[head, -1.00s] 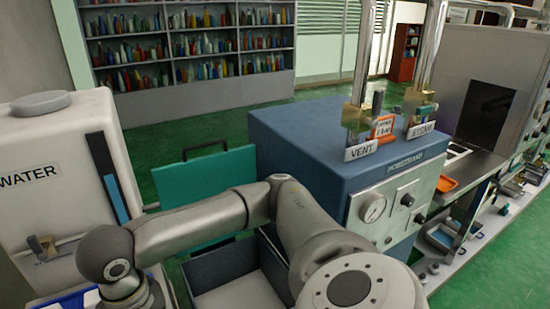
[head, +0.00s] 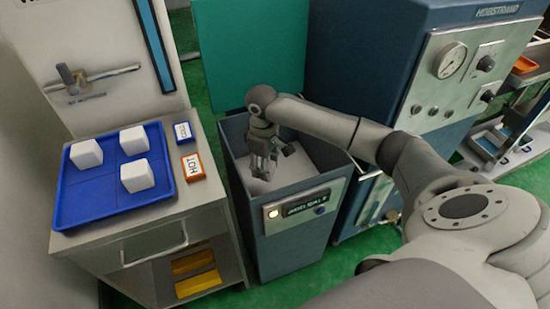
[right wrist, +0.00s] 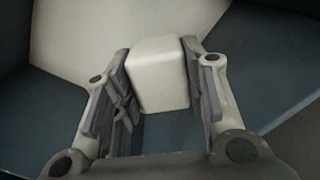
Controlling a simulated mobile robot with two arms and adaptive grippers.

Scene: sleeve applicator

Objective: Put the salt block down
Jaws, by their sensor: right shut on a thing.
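A white salt block (right wrist: 158,75) is between the fingers of my right gripper (right wrist: 158,100), which is shut on it in the right wrist view. In the head view my right gripper (head: 262,168) reaches down inside the open grey-blue bin (head: 240,190). The block is hard to make out there. The wrist view shows a pale sloping surface and dark walls behind the block; I cannot tell whether the block touches them. Several other white blocks (head: 137,175) sit in the blue divided tray (head: 70,208) at the left. My left gripper is not in view.
The tray stands on a grey cart (head: 190,200) beside the bin. A COLD tag (head: 183,131) and an orange HOT tag (head: 193,166) lie by the tray. A teal panel (head: 250,50) rises behind the bin, and a blue machine (head: 400,60) with a gauge stands to its right.

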